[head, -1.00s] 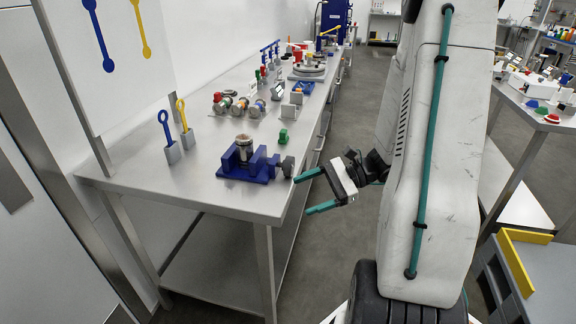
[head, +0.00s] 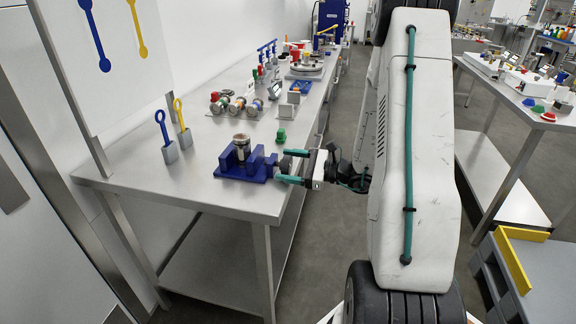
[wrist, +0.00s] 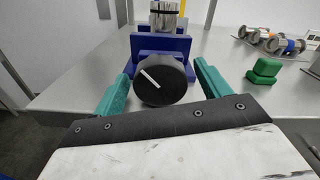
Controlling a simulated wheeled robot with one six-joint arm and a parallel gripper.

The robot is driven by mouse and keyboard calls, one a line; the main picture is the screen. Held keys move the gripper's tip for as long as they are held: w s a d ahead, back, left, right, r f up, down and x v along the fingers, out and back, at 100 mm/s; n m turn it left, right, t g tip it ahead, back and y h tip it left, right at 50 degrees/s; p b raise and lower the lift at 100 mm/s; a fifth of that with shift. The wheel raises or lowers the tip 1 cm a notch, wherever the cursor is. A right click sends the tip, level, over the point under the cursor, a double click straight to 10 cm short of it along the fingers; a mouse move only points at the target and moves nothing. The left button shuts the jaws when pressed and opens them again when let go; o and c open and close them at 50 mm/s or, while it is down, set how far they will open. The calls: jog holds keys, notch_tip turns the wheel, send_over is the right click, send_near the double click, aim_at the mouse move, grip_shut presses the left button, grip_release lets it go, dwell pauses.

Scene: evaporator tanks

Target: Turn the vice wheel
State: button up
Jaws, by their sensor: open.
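The blue vice (head: 240,165) stands near the front right edge of the steel table, with a metal cylinder (head: 242,146) upright in its jaws. Its wheel is a round black knob with a white line on its face, seen in the wrist view (wrist: 160,82); the line slants from upper left to lower right. My gripper (head: 283,167) is open. Its two teal fingers (wrist: 160,92) lie to the left and right of the wheel in the wrist view, with a visible gap on the right. I cannot tell if the left finger touches it. In the head view the fingers partly hide the wheel.
A green block (head: 281,136) sits just behind the vice. Several round metal fittings (head: 236,105) lie farther back. A blue and a yellow tool stand in grey holders (head: 170,153) at left. Bare tabletop lies left of the vice.

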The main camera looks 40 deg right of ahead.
jog(key=shift+w+a, duration=0.15)
jog(key=shift+w, duration=0.05)
jog(key=c, duration=1)
jog(key=m, duration=0.3)
jog(key=shift+m, duration=2.2)
jog(key=o, duration=1)
